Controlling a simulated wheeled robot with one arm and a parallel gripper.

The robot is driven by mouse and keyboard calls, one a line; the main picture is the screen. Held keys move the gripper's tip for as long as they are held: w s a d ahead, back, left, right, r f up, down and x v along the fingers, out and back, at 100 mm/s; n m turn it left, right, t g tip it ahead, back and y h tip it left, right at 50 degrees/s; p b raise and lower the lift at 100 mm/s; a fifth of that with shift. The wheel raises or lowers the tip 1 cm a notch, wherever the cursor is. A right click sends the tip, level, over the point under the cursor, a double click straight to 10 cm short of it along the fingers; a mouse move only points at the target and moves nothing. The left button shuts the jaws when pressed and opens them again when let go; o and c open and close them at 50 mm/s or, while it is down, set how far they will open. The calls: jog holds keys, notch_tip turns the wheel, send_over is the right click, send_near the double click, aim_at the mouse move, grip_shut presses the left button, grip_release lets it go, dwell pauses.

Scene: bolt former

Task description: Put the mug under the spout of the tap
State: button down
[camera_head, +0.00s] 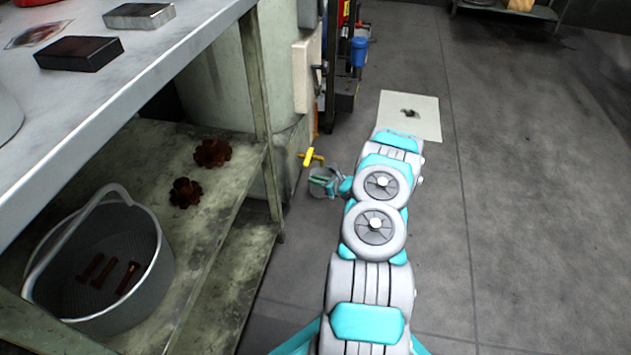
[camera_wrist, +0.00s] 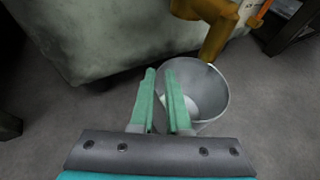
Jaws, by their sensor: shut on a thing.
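The mug is a grey metal cup (camera_wrist: 216,92), seen from above in the wrist view. It also shows small in the head view (camera_head: 317,190), partly hidden by my gripper. My gripper (camera_wrist: 162,78) has its teal fingers on either side of the mug's left wall, one inside and one outside, shut on it. The brass tap (camera_wrist: 218,38) comes in from the top of the wrist view, and its downturned spout overlaps the mug's far rim. Its height above the mug is hard to tell. The tap's yellow handle (camera_head: 311,156) shows in the head view.
A workbench (camera_head: 130,85) with a lower shelf (camera_head: 225,205) stands at left, holding a basket (camera_head: 150,285) of bolts and rusty flower-shaped parts (camera_head: 211,152). A pale tank (camera_wrist: 110,45) stands beside the tap. The floor at right is largely clear, with a white sheet (camera_head: 425,118).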

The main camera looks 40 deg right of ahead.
jog(key=shift+f, duration=0.1)
jog(key=c, duration=0.9)
grip_release()
jog(key=p+v, duration=0.1)
jog(key=v, duration=1.1)
jog(key=shift+d, duration=0.1)
